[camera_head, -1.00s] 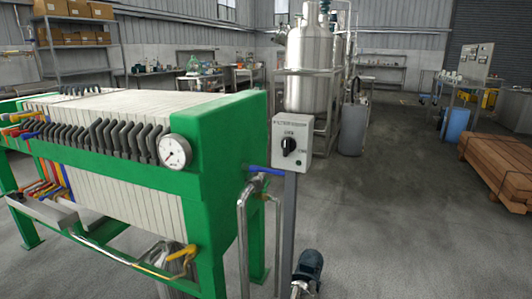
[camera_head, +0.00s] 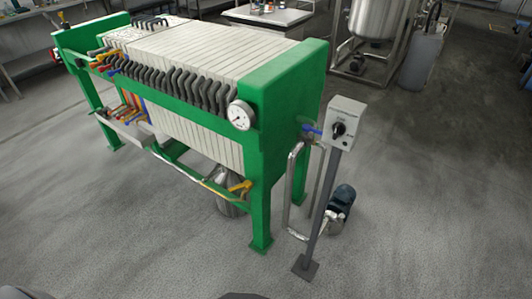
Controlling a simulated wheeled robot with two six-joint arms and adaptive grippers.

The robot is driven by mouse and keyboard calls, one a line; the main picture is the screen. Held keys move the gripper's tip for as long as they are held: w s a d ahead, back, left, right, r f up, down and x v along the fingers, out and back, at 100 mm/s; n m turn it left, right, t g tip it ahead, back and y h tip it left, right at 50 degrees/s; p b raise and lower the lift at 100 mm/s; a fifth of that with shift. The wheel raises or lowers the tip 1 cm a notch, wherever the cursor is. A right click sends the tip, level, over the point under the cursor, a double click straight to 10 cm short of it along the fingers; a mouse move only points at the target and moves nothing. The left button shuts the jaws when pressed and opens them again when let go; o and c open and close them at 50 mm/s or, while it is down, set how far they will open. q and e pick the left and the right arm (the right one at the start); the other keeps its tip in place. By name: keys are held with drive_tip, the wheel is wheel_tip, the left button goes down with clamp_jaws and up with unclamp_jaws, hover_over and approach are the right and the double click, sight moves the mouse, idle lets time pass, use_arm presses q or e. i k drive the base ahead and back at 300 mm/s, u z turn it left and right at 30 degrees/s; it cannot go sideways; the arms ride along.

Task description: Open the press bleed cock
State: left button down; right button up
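The green-framed filter press (camera_head: 290,110) with its stack of white plates (camera_head: 215,55) stands left of centre. A pressure gauge (camera_head: 240,115) is on its near end. A valve with a blue handle (camera_head: 312,129) sits on the pipework at the press's right end. A valve with a yellow handle (camera_head: 242,186) sits low on the front pipe. The frames do not show which of these is the bleed cock, or clearly whether either is open. Neither of my grippers is in view.
A grey control box (camera_head: 343,125) with a black knob stands on a post right of the press. A steel tank (camera_head: 382,20) stands farther back. The floor in front and to the right is clear.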

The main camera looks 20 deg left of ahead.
sight(238, 187)
drive_tip(key=z, duration=0.1)
drive_tip(key=k, duration=0.5)
drive_tip(key=u, duration=0.9)
drive_tip(key=i, duration=1.45)
drive_tip(key=z, duration=0.6)
